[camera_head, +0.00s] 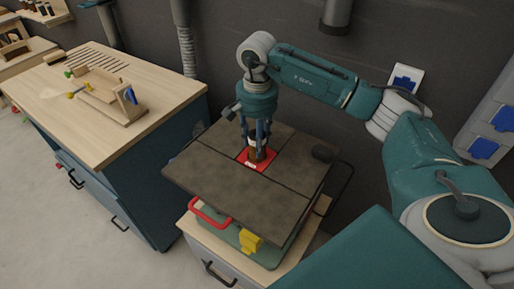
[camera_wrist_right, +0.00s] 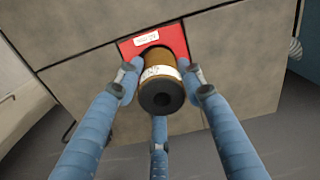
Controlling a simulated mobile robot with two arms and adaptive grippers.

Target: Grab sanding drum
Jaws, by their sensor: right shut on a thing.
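The sanding drum (camera_head: 258,154) is a brown cylinder with a white printed band and a dark end with a round hole. It stands upright at the red insert (camera_head: 247,166) in the middle of a grey-brown machine table. In the right wrist view the drum (camera_wrist_right: 161,92) sits between the blue fingers, with the red plate (camera_wrist_right: 174,38) behind it. My right gripper (camera_head: 257,145) reaches down from above and is shut on the drum. A third finger shows below the drum in the wrist view. My left gripper is not in view.
A wooden workbench (camera_head: 120,120) with a wooden jig stands at left. The wall is close behind.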

